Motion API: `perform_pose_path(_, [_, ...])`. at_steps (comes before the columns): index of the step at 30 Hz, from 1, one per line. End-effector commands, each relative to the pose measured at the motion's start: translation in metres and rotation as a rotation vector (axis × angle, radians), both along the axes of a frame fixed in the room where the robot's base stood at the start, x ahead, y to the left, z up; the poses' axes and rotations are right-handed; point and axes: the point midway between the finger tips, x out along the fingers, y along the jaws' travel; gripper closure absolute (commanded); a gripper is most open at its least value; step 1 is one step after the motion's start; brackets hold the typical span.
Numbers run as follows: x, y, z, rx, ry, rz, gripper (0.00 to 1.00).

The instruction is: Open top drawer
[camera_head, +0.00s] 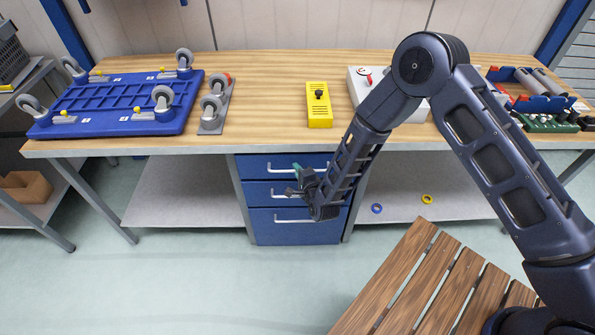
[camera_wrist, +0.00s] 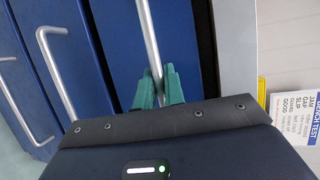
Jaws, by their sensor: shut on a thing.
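The blue drawer unit under the workbench has three stacked drawers with light metal bar handles. The top drawer (camera_head: 260,162) looks flush with the unit in the head view. In the wrist view its blue front (camera_wrist: 112,38) fills the upper middle, turned on its side. My gripper (camera_head: 296,168) is at the top drawer's handle (camera_wrist: 150,35). The teal fingers of my gripper (camera_wrist: 158,78) are closed around the bar, one on each side. My arm hides the right part of the drawers in the head view.
The middle drawer (camera_head: 256,190) and bottom drawer (camera_head: 275,230) lie below. A wooden slatted surface (camera_head: 400,285) stands at the front right. The workbench top (camera_head: 265,95) overhangs the drawers. The floor (camera_head: 190,285) in front is clear at the left.

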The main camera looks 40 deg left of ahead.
Motion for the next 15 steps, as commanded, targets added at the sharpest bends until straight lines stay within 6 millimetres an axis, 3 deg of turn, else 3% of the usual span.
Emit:
perform_pose_path(8, [-0.011,-0.011,-0.001,-0.003,0.001,0.001,1.00])
perform_pose_path(15, [-0.045,-0.045,-0.002,-0.004,0.003,0.003,1.00])
